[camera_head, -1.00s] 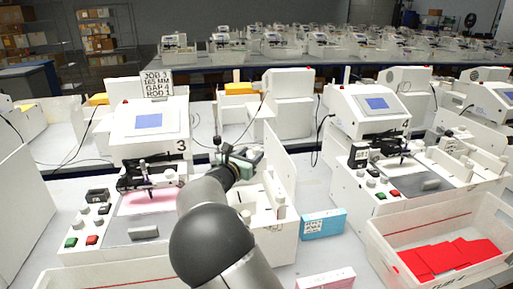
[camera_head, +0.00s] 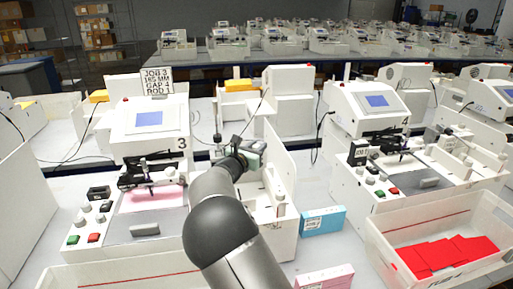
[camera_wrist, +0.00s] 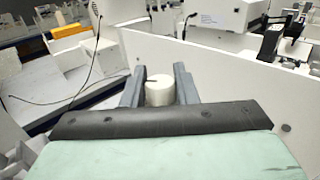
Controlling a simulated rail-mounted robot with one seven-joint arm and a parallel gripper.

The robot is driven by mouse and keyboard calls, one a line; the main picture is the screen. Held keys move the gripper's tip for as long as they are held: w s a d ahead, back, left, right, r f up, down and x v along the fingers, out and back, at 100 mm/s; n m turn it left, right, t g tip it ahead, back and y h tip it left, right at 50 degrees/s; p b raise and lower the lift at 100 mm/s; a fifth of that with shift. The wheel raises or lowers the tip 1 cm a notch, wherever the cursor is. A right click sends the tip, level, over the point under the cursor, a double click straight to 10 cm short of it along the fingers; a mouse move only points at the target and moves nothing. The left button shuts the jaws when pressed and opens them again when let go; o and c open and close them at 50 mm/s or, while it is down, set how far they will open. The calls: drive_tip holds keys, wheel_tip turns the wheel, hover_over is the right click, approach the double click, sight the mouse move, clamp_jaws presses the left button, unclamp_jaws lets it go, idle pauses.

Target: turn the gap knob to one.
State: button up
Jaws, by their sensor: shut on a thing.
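My gripper (camera_head: 248,152) is over the white unit to the right of the plotter marked 3 (camera_head: 150,150). In the wrist view my gripper (camera_wrist: 160,88) has its two grey fingers on either side of a white round knob (camera_wrist: 159,93) and is shut on it. A dark line shows on the knob's top, running roughly sideways in that view. Any number scale around the knob is hidden. In the head view the knob is hidden by the gripper. A sign (camera_head: 157,83) above the plotter reads JOB 3, 165 MM, with gap and rod lines.
A tall white panel (camera_head: 281,165) stands close to the right of my gripper. A blue box (camera_head: 323,221) and a pink box (camera_head: 325,277) lie on the table. A white bin (camera_head: 389,236) with red sheets is at right. A dark cable (camera_wrist: 75,98) hangs at left in the wrist view.

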drive_tip(key=shift+f+y+b, duration=0.2)
drive_tip(key=shift+y+b, duration=0.1)
drive_tip(key=shift+b, duration=0.4)
drive_tip(key=n+b, duration=0.1)
drive_tip(key=b, duration=0.2)
drive_tip(key=shift+f+t+y, duration=0.2)
drive_tip(key=shift+t+y, duration=0.1)
drive_tip(key=shift+y, duration=0.1)
drive_tip(key=y+b, duration=0.1)
drive_tip(key=b, duration=0.2)
drive_tip(key=n+y+b, duration=0.1)
drive_tip(key=b, duration=0.2)
drive_tip(key=shift+d+f+n+t, duration=0.1)
drive_tip(key=shift+f+n+t, duration=0.1)
drive_tip(key=shift+n+t, duration=0.1)
drive_tip(key=n+y+b, duration=0.2)
drive_tip(key=y+b, duration=0.2)
drive_tip(key=b, duration=0.5)
drive_tip(key=shift+r, duration=0.15)
drive_tip(key=shift+r+n+y+b, duration=0.15)
drive_tip(key=shift+n+y+b, duration=0.4)
drive_tip(key=shift+b, duration=0.6)
drive_tip(key=shift+r+y+b, duration=0.2)
drive_tip(key=shift+y+b, duration=0.15)
drive_tip(key=shift+b, duration=0.2)
drive_tip(key=shift+r, duration=0.1)
drive_tip(key=o, duration=1)
drive_tip(key=shift+c, duration=0.2)
